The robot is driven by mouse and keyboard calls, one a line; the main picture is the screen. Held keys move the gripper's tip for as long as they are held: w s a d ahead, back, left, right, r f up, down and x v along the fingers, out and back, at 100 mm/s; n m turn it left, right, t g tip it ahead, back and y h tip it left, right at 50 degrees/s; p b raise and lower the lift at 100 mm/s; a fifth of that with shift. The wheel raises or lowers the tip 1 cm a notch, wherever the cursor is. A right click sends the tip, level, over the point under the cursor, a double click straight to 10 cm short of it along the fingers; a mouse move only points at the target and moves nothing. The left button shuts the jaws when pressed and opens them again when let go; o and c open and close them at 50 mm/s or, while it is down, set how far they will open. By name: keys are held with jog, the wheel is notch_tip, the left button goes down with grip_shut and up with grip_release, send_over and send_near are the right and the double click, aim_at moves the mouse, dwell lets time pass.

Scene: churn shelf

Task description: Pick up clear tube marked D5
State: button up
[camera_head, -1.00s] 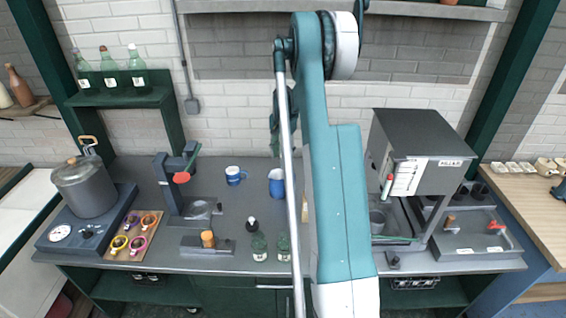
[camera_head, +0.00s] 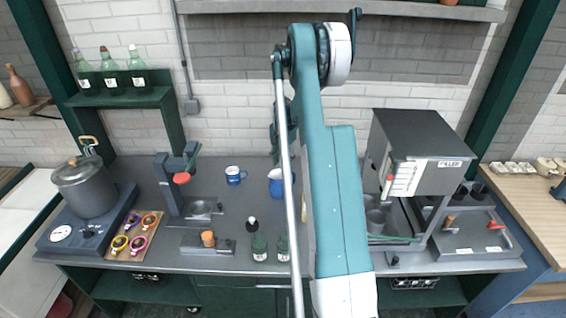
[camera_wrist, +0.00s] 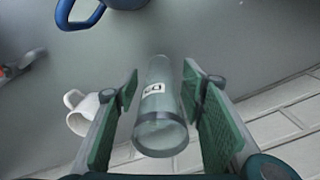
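In the wrist view, a clear tube (camera_wrist: 160,118) with a pale label lies between the two green-padded fingers of my gripper (camera_wrist: 160,92). The label's characters are partly readable, with a D first and the rest unclear. Gaps show between the tube and both finger pads, so the gripper is open around it and not touching it. The tube's wide ringed end faces the camera. In the head view, my arm hides the tube and my gripper.
A white mug (camera_wrist: 82,112) is just left of the left finger. A blue mug (camera_wrist: 75,15) is at the top left of the wrist view. In the head view, dark bottles (camera_head: 259,246) stand at the counter's front edge and a filler machine (camera_head: 420,150) is to the right.

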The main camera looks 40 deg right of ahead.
jog(key=c, duration=1)
jog(key=shift+r, duration=0.1)
notch_tip(320, 180, up, 10)
jog(key=shift+b, duration=0.3)
dwell(0.5)
